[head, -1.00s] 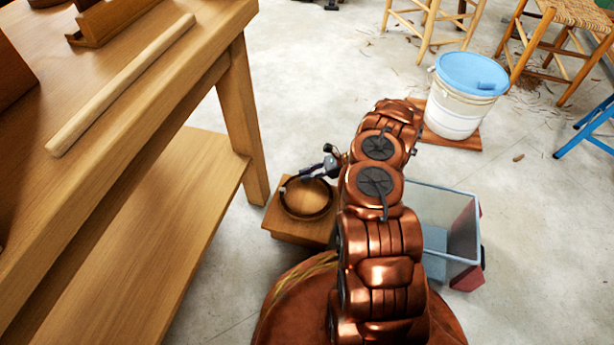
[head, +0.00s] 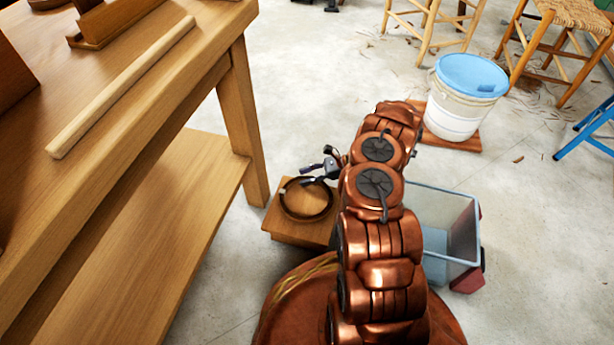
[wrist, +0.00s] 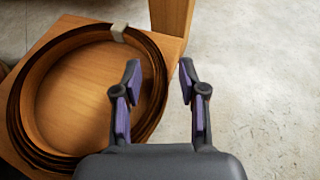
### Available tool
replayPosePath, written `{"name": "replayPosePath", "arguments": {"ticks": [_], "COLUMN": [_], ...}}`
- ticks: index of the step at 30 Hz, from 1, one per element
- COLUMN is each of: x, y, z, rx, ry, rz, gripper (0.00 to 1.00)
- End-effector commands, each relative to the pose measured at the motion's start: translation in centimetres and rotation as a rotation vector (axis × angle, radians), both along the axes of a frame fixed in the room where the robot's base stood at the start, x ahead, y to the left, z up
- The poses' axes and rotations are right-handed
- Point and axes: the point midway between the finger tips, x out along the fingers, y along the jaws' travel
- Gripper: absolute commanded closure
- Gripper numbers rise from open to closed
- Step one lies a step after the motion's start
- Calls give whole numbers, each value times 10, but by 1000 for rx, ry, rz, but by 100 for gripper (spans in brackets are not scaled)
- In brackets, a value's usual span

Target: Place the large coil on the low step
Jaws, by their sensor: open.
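The large coil (head: 307,214) is a dark brown ring of bark strip with a pale clip on its rim. It lies flat on the low step (head: 291,233), a small wooden block on the floor beside the workbench leg. The coil also shows in the wrist view (wrist: 148,110), on the wooden top of the step (wrist: 65,20). My gripper (head: 312,175) is open and empty just above the coil's far right side. In the wrist view its fingers (wrist: 158,75) are spread, the left one over the coil's right rim and the right one over bare floor.
The workbench (head: 120,90) with a lower shelf stands at left, a pale stick (head: 120,88) on its top. A grey bin (head: 450,230) stands right of my arm. Floor between is clear.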

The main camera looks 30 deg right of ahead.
Motion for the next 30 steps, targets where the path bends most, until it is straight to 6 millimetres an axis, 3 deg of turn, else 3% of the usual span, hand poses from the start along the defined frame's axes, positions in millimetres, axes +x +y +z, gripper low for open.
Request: {"name": "replayPosePath", "arguments": {"ticks": [8, 21, 26, 30], "x": [-11, -40, -42, -30], "y": [-27, -93, -98, -80], "z": [15, 44, 51, 71], "rx": [-2, -2, -2, -3], "ry": [-2, -2, -6, -34], "rz": [0, 0, 9, 58], "gripper": [58, 58, 58, 58]}}
